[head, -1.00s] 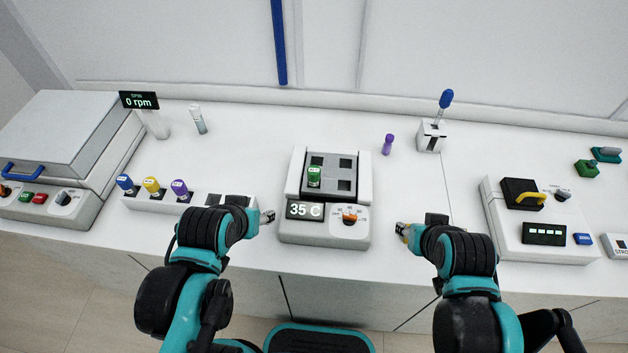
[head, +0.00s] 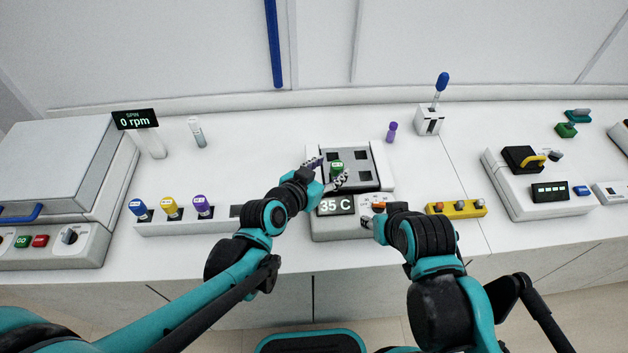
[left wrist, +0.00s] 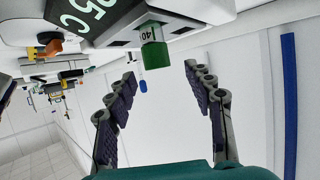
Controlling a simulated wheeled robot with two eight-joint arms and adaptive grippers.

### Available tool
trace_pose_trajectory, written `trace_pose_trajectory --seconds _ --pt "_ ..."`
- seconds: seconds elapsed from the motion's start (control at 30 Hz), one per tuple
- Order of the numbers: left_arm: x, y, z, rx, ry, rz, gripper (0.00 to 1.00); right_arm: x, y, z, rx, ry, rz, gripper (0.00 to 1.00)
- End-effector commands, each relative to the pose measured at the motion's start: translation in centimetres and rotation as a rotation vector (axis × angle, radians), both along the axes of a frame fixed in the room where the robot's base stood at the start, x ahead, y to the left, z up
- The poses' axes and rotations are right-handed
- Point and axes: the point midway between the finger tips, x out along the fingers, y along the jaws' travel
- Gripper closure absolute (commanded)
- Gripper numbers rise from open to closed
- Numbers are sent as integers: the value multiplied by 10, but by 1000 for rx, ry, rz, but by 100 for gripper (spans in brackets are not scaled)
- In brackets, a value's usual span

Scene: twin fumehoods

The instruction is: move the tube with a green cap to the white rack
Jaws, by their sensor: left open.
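The tube with a green cap (head: 337,168) stands in a well of the dark heater block (head: 376,153). In the left wrist view its green cap (left wrist: 156,54) and labelled body show near the top. My left gripper (head: 326,172) is open at the block, one finger on each side of the cap in the head view. In the left wrist view the open fingers (left wrist: 160,73) have clear space between them. The white rack (head: 160,229) is to the left and holds blue, yellow and purple capped tubes; my left arm partly hides its right end. My right gripper (head: 372,220) is at the heater's front right; its jaws are unclear.
The heater's display (head: 336,205) reads 35 C. A loose purple tube (head: 391,132) stands behind it on the right. A yellow block (head: 456,208) lies to the right. A centrifuge-like box (head: 55,165) fills the left end. The counter behind the rack is mostly clear.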

Motion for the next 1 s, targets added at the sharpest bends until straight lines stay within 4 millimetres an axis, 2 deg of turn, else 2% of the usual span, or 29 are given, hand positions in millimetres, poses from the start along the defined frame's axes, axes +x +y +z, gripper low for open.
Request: trace_pose_trajectory --seconds 0.33,0.53,0.7,0.93,0.97,1.0 --pt "22 -24 -16 -7 -16 -13 47 0 0 -13 0 0 0 60" --pt "42 -38 -36 -7 -16 -13 47 0 0 -31 0 0 0 60" --pt "55 -49 -39 -7 -15 -13 47 0 0 -34 0 0 0 60" --pt "56 -49 -38 -7 -15 -11 47 0 0 -33 0 0 0 60" --pt "56 -49 -38 -7 -15 -11 52 0 0 -33 0 0 0 60" --pt "56 -49 -38 -7 -15 -11 63 0 0 -33 0 0 0 60"
